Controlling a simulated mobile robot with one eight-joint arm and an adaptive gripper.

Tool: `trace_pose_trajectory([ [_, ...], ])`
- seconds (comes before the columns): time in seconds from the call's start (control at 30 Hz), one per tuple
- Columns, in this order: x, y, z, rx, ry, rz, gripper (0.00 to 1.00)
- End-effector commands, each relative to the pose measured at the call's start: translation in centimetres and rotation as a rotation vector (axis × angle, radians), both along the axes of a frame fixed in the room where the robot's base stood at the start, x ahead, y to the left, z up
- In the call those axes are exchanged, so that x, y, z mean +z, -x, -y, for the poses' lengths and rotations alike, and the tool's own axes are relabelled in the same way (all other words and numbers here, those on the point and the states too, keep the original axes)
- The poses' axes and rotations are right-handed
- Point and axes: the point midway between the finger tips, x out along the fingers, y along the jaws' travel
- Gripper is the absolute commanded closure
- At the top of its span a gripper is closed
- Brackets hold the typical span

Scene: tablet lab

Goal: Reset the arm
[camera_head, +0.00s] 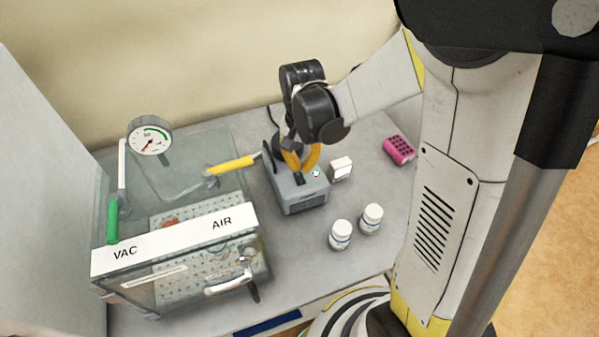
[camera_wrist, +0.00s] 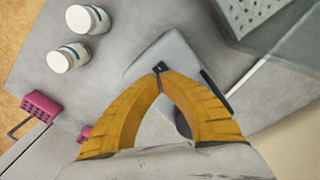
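My gripper (camera_head: 298,168) hangs over a grey bench device (camera_head: 302,197), its orange-yellow fingers pointing down. In the wrist view my gripper (camera_wrist: 160,72) has its fingertips together, with a gap between the bowed fingers further back. The grey device (camera_wrist: 172,52) lies beneath the tips, with a small dark slot by them. I see nothing clearly held. Whether the tips touch the device I cannot tell. My arm reaches in from the right, bent at dark joints.
A clear vacuum chamber (camera_head: 180,268) with a gauge (camera_head: 149,137) and yellow and green handles stands left. Two white bottles (camera_head: 341,235) (camera_head: 371,218), a small white box (camera_head: 340,168) and a pink rack (camera_head: 399,150) stand right of the device. A wall is behind.

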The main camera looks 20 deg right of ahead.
Motion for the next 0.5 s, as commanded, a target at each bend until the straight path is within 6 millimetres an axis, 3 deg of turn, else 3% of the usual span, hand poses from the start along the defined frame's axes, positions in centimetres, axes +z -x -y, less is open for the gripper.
trace_pose_trajectory([
  [0.13, 1.35, 0.01, 0.00, 0.000, 0.000, 0.000, 1.00],
  [0.5, 1.30, 0.00, 0.00, 0.000, 0.000, 0.000, 1.00],
])
